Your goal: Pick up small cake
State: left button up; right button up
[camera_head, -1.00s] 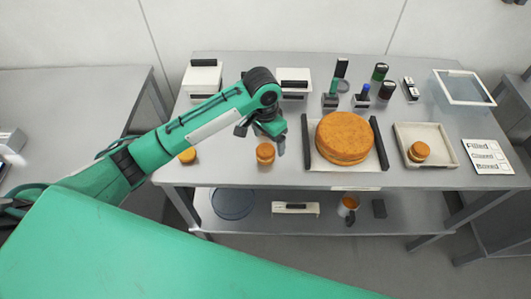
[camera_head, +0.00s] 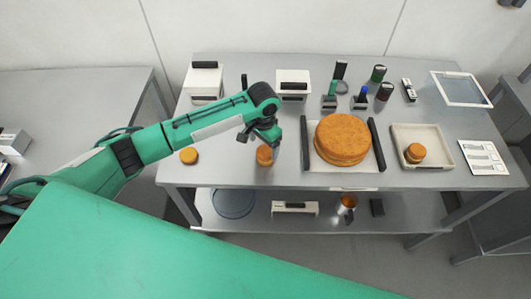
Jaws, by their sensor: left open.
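A small orange-brown cake (camera_head: 264,157) stands near the front edge of the table, below my left gripper. A third small cake (camera_head: 415,152) sits in a shallow pale tray (camera_head: 441,159) at the right. My left gripper (camera_head: 262,138) is open and empty, right above the middle small cake, its fingers partly overlapping the cake's top in the view. I cannot tell whether it touches the cake. My right gripper is out of view.
A large round cake (camera_head: 342,137) stands on a white board with dark side bars (camera_head: 376,143), right of my gripper. Bottles and stamps (camera_head: 378,74), white boxes (camera_head: 293,82) and a glass-topped frame (camera_head: 461,88) stand behind. A checklist sheet (camera_head: 484,157) lies at right.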

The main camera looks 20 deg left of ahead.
aim_at(265, 151)
pick_arm(q)
jog(key=f, duration=0.1)
jog(key=f+p, duration=0.2)
jog(key=f, duration=0.1)
jog(key=shift+s+d, duration=0.1)
jog(key=shift+d, duration=0.25)
jog(key=shift+f, duration=0.35)
jog(key=c, duration=0.8)
